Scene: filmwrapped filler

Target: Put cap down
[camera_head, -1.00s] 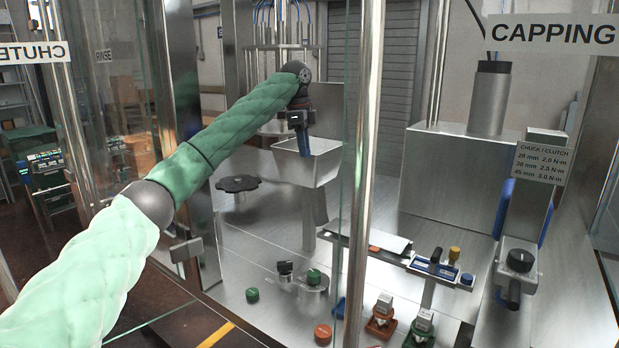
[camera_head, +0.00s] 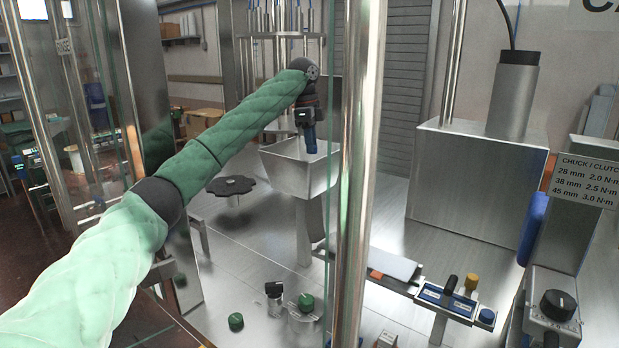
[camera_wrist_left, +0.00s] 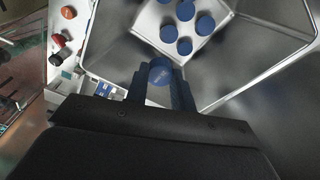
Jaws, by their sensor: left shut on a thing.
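My left gripper (camera_head: 310,143) points down over the open metal bin (camera_head: 302,178), seen partly through the glass. It also shows in the left wrist view (camera_wrist_left: 161,85), with its two blue fingers shut on a blue cap (camera_wrist_left: 160,71). In that view several loose blue caps (camera_wrist_left: 184,47) lie in the bin, beyond the held cap. The held cap is too small to make out in the head view. My right gripper does not show.
A metal post (camera_head: 357,190) and glass stand in front of my left forearm's far side. A black knobbed disc (camera_head: 231,186) is left of the bin. A blue tool tray (camera_head: 447,300) is at the lower right.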

